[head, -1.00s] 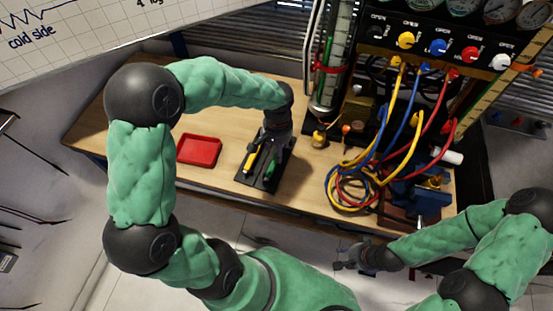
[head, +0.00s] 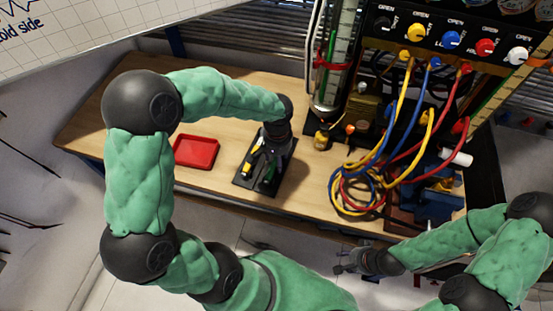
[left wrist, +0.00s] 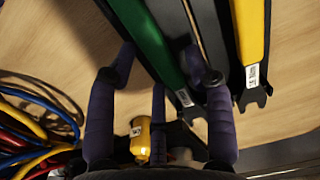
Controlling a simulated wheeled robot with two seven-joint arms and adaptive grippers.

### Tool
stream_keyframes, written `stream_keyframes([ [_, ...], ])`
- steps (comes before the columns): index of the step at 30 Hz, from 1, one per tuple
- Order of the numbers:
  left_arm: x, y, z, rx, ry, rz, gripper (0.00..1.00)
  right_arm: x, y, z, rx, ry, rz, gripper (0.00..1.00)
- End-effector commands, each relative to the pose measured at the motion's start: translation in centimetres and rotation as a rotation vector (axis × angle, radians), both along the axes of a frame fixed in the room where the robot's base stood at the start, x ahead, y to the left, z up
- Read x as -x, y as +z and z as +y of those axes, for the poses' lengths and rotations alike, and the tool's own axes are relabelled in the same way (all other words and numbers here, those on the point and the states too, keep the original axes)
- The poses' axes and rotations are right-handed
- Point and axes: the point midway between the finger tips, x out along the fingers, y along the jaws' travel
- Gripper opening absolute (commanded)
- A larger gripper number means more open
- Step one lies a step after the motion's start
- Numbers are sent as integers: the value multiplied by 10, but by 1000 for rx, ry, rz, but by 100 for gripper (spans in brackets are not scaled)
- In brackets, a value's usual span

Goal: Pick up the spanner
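A dark tool mat (head: 243,181) lies on the bench with hand tools on it. In the left wrist view a green tool (left wrist: 150,40) and a yellow tool (left wrist: 253,45) each end in an open, spanner-like jaw with a white label. A thin metal shaft (left wrist: 192,22) lies between them. My left gripper (left wrist: 168,65) is open, its fingers spread around the green tool's end, holding nothing. My right gripper (head: 347,262) looks open and empty, below the bench's front edge.
A red tray (head: 196,152) sits left of the mat. Coiled hoses (head: 355,190) lie to its right, running up to the valve panel (head: 450,40). A small yellow-topped item (head: 322,137) and a glass tube (head: 330,80) stand behind. The bench's left part is clear.

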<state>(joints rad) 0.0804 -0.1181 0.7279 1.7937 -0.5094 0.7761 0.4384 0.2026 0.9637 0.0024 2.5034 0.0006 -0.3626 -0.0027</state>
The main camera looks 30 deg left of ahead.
Motion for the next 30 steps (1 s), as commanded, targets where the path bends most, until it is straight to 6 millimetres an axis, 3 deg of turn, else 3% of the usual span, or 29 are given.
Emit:
stream_keyframes([
  [1, 0, 0, 0, 0, 0, 0, 30, 0, 0, 0, 0, 0, 0, 40],
  [4, 0, 0, 0, 0, 0, 0, 2, 0, 0, 0, 0, 0, 0, 40],
  [5, 0, 0, 0, 0, 0, 0, 0, 0, 0, 0, 0, 0, 0, 40],
  [20, -1, 3, 0, 0, 0, 0, 0, 0, 2, 0, 0, 0, 0, 40],
  [30, -4, 21, 1, 0, -1, -1, 0, 0, 17, 0, 0, 0, 0, 40],
])
